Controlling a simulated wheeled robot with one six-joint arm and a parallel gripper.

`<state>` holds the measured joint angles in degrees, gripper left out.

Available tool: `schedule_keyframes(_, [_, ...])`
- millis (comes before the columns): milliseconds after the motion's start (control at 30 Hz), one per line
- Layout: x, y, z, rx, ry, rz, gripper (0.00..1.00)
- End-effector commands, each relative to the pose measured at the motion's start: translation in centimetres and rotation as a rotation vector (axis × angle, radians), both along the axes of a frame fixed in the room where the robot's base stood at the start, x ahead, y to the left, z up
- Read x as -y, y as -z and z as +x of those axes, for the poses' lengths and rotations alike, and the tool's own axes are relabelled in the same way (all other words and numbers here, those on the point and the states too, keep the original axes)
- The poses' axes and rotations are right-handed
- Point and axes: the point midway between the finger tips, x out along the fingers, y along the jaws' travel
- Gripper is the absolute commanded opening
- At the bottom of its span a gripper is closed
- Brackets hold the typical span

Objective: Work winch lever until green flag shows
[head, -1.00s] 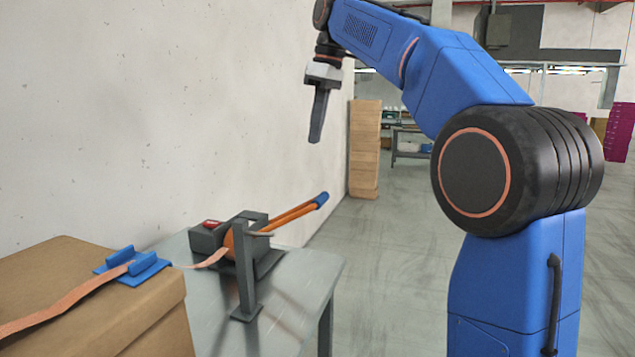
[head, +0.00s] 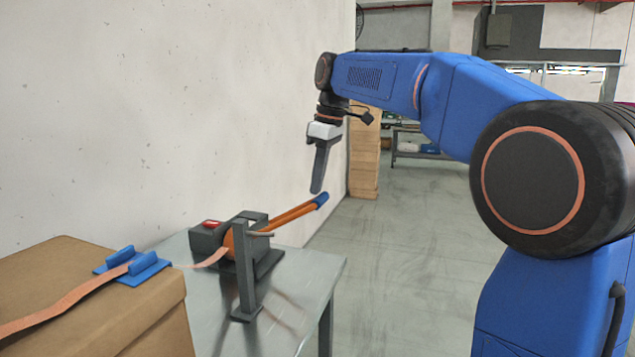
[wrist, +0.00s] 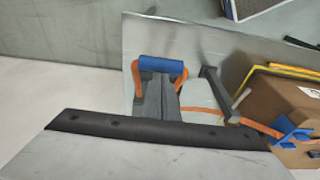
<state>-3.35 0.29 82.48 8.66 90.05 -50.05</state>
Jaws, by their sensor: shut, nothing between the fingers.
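The winch (head: 235,240) is a dark grey unit on the metal table, with a red patch (head: 211,224) on top; no green shows. Its orange lever (head: 290,216) slants up to the right and ends in a blue grip (head: 321,200). In the wrist view the blue grip (wrist: 162,67) spans two orange arms, and part of the winch is hidden below. My gripper (head: 317,189) is shut and empty, pointing down just above the blue grip in the head view. I cannot tell whether they touch. An orange strap (head: 212,258) runs into the winch.
A grey post (head: 246,275) stands on the metal table (head: 210,320) in front of the winch. A cardboard box (head: 120,315) with a blue strap guard (head: 133,267) is at left. A pale wall (head: 180,120) rises behind. Open floor (head: 400,260) lies to the right.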

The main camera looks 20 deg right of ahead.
Motion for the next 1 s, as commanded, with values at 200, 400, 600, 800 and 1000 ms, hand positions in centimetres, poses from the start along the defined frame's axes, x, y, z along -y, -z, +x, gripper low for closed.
schedule_keyframes(200, [0.0,0.1,0.0,0.000,-0.001,0.000,0.00])
schedule_keyframes(400, [0.1,0.1,-0.1,0.002,0.000,0.003,0.00])
schedule_keyframes(600, [0.8,0.8,-0.6,0.029,0.002,0.038,0.00])
schedule_keyframes(800, [2.1,2.9,-1.6,0.091,0.005,0.127,0.00])
schedule_keyframes(1000, [3.4,5.7,-2.5,0.175,0.007,0.243,0.00])
